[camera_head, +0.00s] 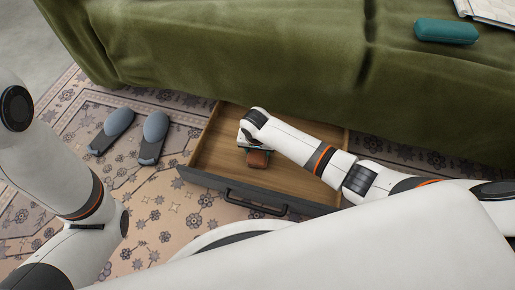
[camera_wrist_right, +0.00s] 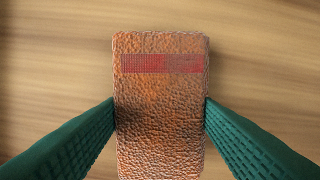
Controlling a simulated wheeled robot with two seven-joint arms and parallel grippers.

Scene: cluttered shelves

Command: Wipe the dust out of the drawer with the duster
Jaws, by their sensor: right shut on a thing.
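The open drawer (camera_head: 212,183) has a wooden inside and a dark grey front with a black handle (camera_head: 253,203). It stands on the rug below the green-covered bed or sofa. My right gripper (camera_head: 256,153) is inside the drawer. Its green fingers are shut on the sides of the duster (camera_head: 257,159), a brown-orange textured block. In the right wrist view the duster (camera_wrist_right: 160,110) has a red band and sits between the two fingertips (camera_wrist_right: 160,115), over wood grain. I cannot tell whether it touches the drawer bottom. No dust shows clearly. My left gripper is out of view; only my left arm shows.
A pair of blue-grey slippers (camera_head: 152,138) lies on the patterned rug (camera_head: 150,210) left of the drawer. A teal case (camera_head: 446,31) and a white book (camera_head: 490,10) lie on the green cover (camera_head: 300,60). The drawer's left part is clear.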

